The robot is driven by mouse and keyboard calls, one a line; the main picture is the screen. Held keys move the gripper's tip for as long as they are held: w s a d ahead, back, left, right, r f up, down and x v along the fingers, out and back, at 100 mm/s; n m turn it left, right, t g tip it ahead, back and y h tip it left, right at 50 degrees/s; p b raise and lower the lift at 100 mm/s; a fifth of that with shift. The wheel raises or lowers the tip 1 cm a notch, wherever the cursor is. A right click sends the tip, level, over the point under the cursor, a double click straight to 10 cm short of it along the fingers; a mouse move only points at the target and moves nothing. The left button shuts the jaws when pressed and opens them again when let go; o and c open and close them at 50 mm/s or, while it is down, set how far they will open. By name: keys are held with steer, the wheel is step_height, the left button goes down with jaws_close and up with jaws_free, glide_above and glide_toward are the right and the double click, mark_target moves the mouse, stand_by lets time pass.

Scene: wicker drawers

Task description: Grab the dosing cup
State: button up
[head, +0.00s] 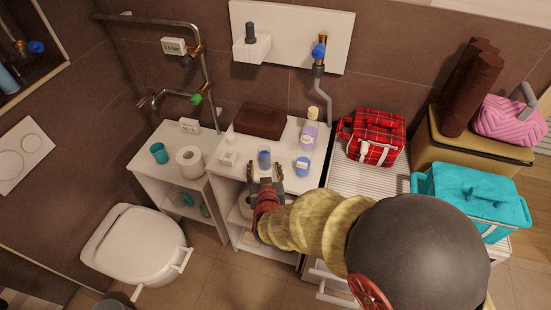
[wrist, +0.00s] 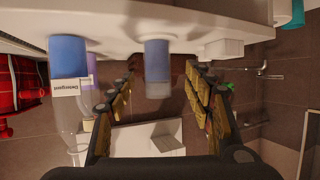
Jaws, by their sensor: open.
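The dosing cup, which I take to be the small blue, partly see-through cup (head: 264,159), stands on the white shelf top (head: 232,176). In the wrist view, which is upside down, the cup (wrist: 157,68) appears centred between the fingers, blue near the shelf and paler at its rim. My gripper (head: 265,171) is open with its fingers pointing at the cup from the front. It also shows in the wrist view (wrist: 160,82), with one finger on each side and gaps to the cup. I cannot tell how far the cup reaches between the fingertips.
A detergent bottle (wrist: 70,85) and a purple bottle (head: 310,132) stand right of the cup in the head view. A small white box (head: 228,158) is left, a brown basket (head: 260,121) behind. A toilet roll (head: 190,160) and teal cup (head: 159,152) stand on the left cabinet.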

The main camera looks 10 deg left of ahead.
mark_target(265, 162)
steer(key=b+x, duration=0.1)
steer(key=x, duration=0.2)
steer(key=b+x, duration=0.1)
steer(key=x, duration=0.2)
steer(key=shift+d+f+b, duration=0.2)
steer(key=shift+f+b, duration=0.15)
steer(key=shift+f, duration=0.05)
steer(key=shift+w+a, duration=0.15)
steer(key=shift+w, duration=0.3)
steer(key=shift+c, duration=0.4)
steer(key=c, duration=1.1)
steer(key=shift+c, duration=0.7)
steer(key=shift+r, duration=0.15)
